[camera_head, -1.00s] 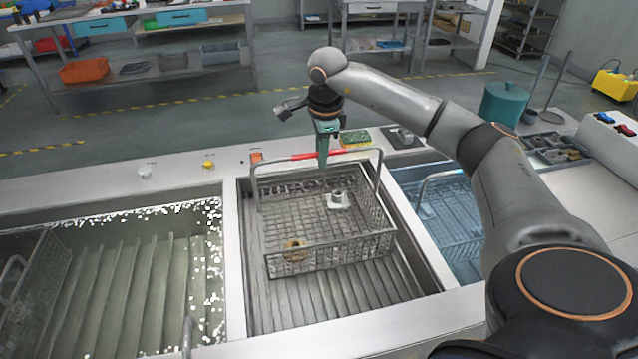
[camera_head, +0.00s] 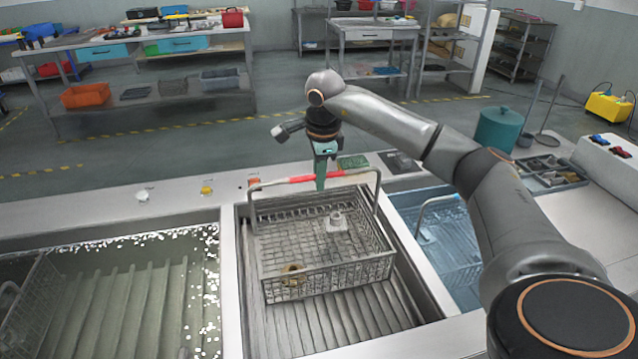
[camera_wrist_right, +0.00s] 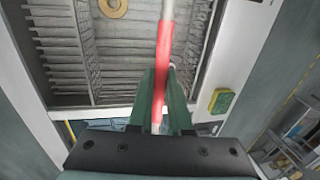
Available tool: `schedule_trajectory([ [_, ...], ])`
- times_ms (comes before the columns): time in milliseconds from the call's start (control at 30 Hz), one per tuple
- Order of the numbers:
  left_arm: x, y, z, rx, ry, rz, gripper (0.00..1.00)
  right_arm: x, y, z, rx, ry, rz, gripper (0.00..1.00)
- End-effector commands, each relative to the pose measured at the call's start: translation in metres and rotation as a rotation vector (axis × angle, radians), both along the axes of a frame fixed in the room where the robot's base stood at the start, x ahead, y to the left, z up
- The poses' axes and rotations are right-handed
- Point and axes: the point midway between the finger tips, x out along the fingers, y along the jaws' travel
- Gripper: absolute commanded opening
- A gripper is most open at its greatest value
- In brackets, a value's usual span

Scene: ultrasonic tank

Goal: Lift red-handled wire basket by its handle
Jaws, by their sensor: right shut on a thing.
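The wire basket (camera_head: 330,278) with a red grip on its handle (camera_head: 300,180) is over the middle tank bay. It holds a pale metal part (camera_head: 337,222) and a brass ring (camera_head: 293,276). My right gripper (camera_head: 321,180) is shut on the red handle from above. In the right wrist view the green fingers (camera_wrist_right: 162,100) sit on both sides of the red grip (camera_wrist_right: 163,65), and the brass ring (camera_wrist_right: 113,8) shows inside the basket. The basket looks roughly level, and I cannot tell its exact height above the bay floor. My left gripper is not in view.
A left bay (camera_head: 120,310) holds liquid with white specks and another wire basket (camera_head: 30,310). A blue-tinted right bay (camera_head: 440,240) holds a further basket. A green-yellow sponge (camera_head: 352,162) lies on the back rim. A teal pot (camera_head: 498,130) stands at the right.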

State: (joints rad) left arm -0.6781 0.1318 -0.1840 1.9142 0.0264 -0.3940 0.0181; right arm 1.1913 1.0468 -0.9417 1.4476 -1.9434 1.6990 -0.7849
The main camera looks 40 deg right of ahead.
Motion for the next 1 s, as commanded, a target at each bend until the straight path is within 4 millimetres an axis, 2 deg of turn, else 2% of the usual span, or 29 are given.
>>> schedule_trajectory([
  [200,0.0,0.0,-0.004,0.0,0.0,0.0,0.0,0.002,0.0,0.023,0.002,-0.01,0.0,0.0],
  [467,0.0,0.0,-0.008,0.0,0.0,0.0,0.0,-0.02,0.01,0.051,0.001,-0.011,0.001,0.0],
  [667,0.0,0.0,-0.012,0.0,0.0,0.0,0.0,-0.046,0.022,0.085,-0.001,-0.013,0.002,0.0],
  [767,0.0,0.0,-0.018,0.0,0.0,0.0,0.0,-0.067,0.03,0.091,-0.003,-0.01,0.001,0.0],
  [833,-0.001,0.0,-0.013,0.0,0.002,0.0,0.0,-0.078,0.035,0.101,-0.003,-0.01,0.0,0.0],
  [1000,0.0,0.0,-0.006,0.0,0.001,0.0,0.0,-0.102,0.046,0.113,-0.002,-0.009,-0.001,0.0],
])
